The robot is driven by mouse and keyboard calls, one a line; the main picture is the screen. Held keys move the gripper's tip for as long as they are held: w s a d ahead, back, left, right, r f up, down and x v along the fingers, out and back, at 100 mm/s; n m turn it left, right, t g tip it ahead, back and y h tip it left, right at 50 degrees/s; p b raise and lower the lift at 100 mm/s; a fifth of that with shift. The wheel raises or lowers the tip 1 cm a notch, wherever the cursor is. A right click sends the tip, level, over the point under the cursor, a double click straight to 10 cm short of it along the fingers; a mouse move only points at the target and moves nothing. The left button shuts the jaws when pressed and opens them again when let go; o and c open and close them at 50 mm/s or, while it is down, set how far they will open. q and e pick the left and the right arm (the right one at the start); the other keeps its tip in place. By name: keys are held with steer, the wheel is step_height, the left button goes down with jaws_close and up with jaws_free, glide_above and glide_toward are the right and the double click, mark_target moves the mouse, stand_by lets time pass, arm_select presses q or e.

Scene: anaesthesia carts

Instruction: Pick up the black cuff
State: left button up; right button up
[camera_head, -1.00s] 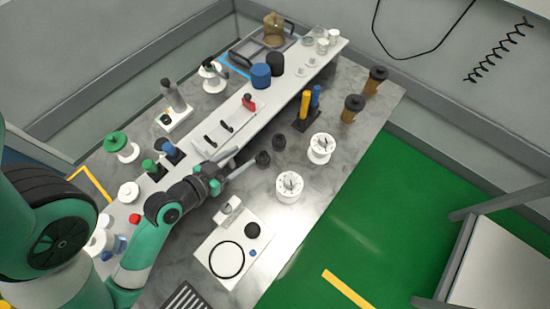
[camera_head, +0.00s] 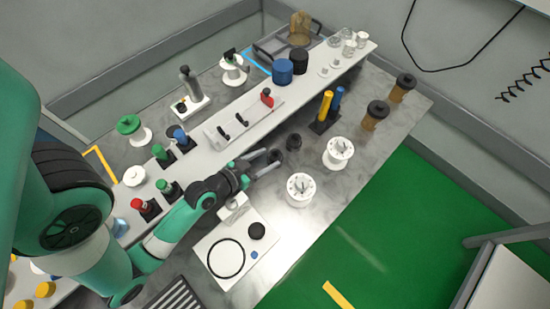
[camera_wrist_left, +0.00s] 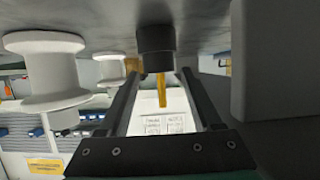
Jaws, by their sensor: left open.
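Two short black cylinders that look like cuffs stand on the grey table: one (camera_head: 275,156) is at the tips of my left gripper (camera_head: 268,163), the other (camera_head: 294,142) is just beyond it. My left gripper is open and reaches in low from the left. In the left wrist view, which looks upside down, a black cuff (camera_wrist_left: 155,44) lies just ahead of and between the two dark fingers of the left gripper (camera_wrist_left: 160,72). I cannot tell whether the fingers touch it. My right gripper is not in view.
White spools (camera_head: 301,188) (camera_head: 338,152) stand right of the cuffs. A black stand holds yellow (camera_head: 325,106) and blue (camera_head: 337,98) posts beyond. A white raised shelf (camera_head: 222,150) runs behind the gripper. A white board with a black ring (camera_head: 226,258) lies in front.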

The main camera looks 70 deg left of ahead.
mark_target(271, 157)
arm_select(q)
steer(key=x, duration=0.2)
steer(key=shift+w+a+f, duration=0.1)
steer(key=shift+w+f, duration=0.05)
steer(key=shift+w, duration=0.2)
steer(key=shift+c, duration=0.3)
jaws_close()
steer(key=shift+s, duration=0.1)
step_height(271, 157, up, 10)
steer(key=p, duration=0.4)
